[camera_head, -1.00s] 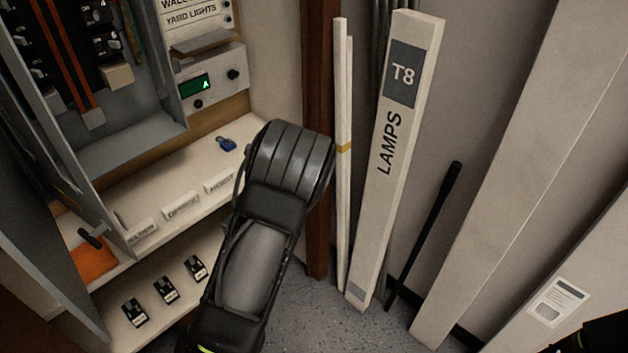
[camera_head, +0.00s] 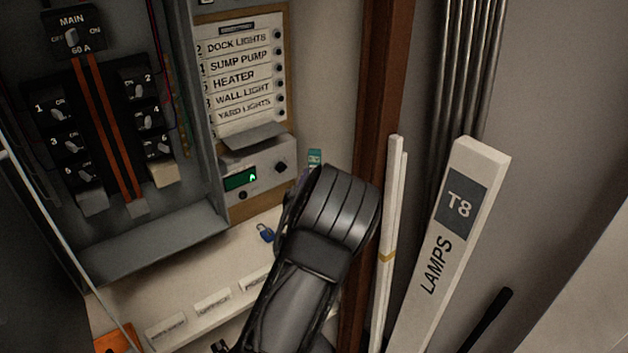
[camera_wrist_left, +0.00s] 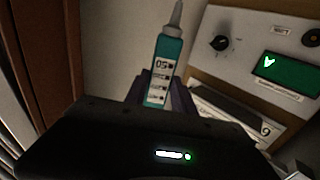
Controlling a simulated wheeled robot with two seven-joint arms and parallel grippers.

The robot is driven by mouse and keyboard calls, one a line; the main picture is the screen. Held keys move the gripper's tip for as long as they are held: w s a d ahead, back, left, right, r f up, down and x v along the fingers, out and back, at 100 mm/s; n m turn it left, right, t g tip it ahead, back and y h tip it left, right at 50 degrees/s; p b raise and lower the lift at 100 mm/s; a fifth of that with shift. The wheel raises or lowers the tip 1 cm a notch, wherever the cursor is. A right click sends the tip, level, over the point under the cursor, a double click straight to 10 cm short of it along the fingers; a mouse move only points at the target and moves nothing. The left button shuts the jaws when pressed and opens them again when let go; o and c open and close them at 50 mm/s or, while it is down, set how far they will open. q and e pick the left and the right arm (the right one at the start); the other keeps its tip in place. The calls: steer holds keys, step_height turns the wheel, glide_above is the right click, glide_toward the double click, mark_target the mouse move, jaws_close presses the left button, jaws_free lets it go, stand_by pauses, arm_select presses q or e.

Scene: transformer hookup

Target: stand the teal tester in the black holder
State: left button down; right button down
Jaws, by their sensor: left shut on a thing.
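The teal tester (camera_head: 315,157) shows its upper end just beyond my left arm in the head view, beside the panel with the green display. In the left wrist view the teal tester (camera_wrist_left: 166,68) has a grey pointed tip and a white printed label, and it points up, slightly tilted. My left gripper (camera_wrist_left: 160,92) is shut on its lower part. In the head view my own arm hides most of that gripper. I cannot make out the black holder in either view. My right gripper is out of view.
The breaker cabinet (camera_head: 150,240) stands open at left. The panel with the green display (camera_head: 262,178) is close to the tester. A blue padlock (camera_head: 266,232) lies on the shelf (camera_head: 135,300). White strips (camera_head: 388,230) and a lamp box (camera_head: 445,240) lean at right.

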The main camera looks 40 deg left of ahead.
arm_select(q)
steer(key=shift+f, duration=0.2)
step_height(320, 180, down, 12)
steer(key=b, duration=1.1)
steer(key=shift+f, duration=0.2)
steer(key=c, duration=1)
jaws_free()
steer(key=shift+o, duration=0.2)
steer(key=shift+s, duration=0.1)
steer(key=b+v, duration=0.1)
steer(key=v, duration=0.6)
steer(key=shift+s+d, duration=0.2)
steer(key=shift+s, duration=0.05)
